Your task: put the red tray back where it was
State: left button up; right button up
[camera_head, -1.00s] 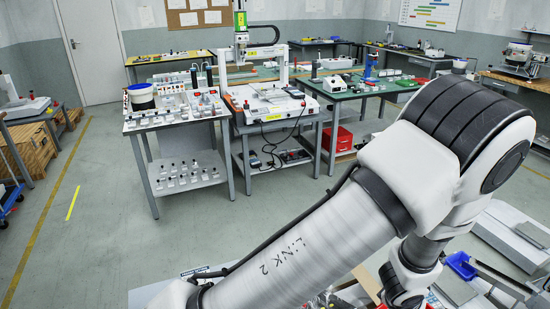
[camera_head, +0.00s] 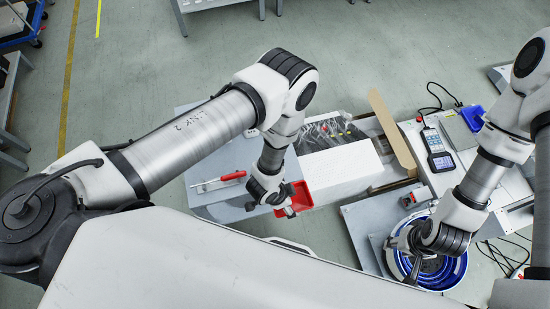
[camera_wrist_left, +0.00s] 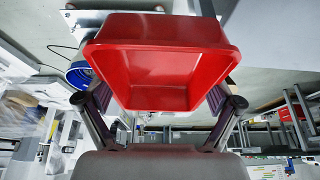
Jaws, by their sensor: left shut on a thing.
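The red tray (camera_head: 300,198) is an open, sloping-walled bin. In the left wrist view the tray (camera_wrist_left: 160,60) fills the middle, its empty inside facing the camera, with a finger against each side. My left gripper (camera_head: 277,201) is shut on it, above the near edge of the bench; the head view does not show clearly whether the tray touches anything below. My right gripper (camera_head: 410,250) is over the blue-lined round bowl (camera_head: 442,270) at the right; its fingers are too small and dark to read.
A red-handled tool (camera_head: 232,176) lies on the grey surface left of the tray. A white panel (camera_head: 342,165), clear bags (camera_head: 328,132) and an upright cardboard flap (camera_head: 391,133) are behind. A handheld meter (camera_head: 434,146) and a blue bin (camera_head: 472,117) are farther right. Open floor lies beyond.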

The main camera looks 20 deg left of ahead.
pick_arm(q)
jog(key=w+f+b, duration=0.1)
jog(key=b, duration=0.2)
jog(key=w+a+f+b, duration=0.1)
jog(key=b, duration=0.2)
jog(key=shift+a+f+b, duration=0.1)
jog(key=shift+a+b, duration=0.2)
jog(key=w+a+b, duration=0.1)
jog(key=w+b, duration=0.1)
jog(key=b, duration=0.4)
jog(key=w+a+b, duration=0.1)
jog(key=w+b, duration=0.1)
jog(key=b, duration=0.4)
jog(key=w+a+b, duration=0.2)
jog(key=b, duration=0.4)
jog(key=shift+w+f, duration=0.15)
jog(key=shift+f, duration=0.15)
jog(key=w+a, duration=0.1)
jog(key=w, duration=0.1)
jog(key=w+a+r, duration=0.1)
jog(key=w+a, duration=0.1)
jog(key=shift+w, duration=0.15)
jog(key=f+b, duration=0.1)
jog(key=f, duration=0.2)
jog(key=shift+a+f, duration=0.15)
jog(key=shift+a, duration=0.05)
jog(key=shift+w+f, duration=0.2)
jog(key=shift+s+f, duration=0.1)
jog(key=o, duration=1)
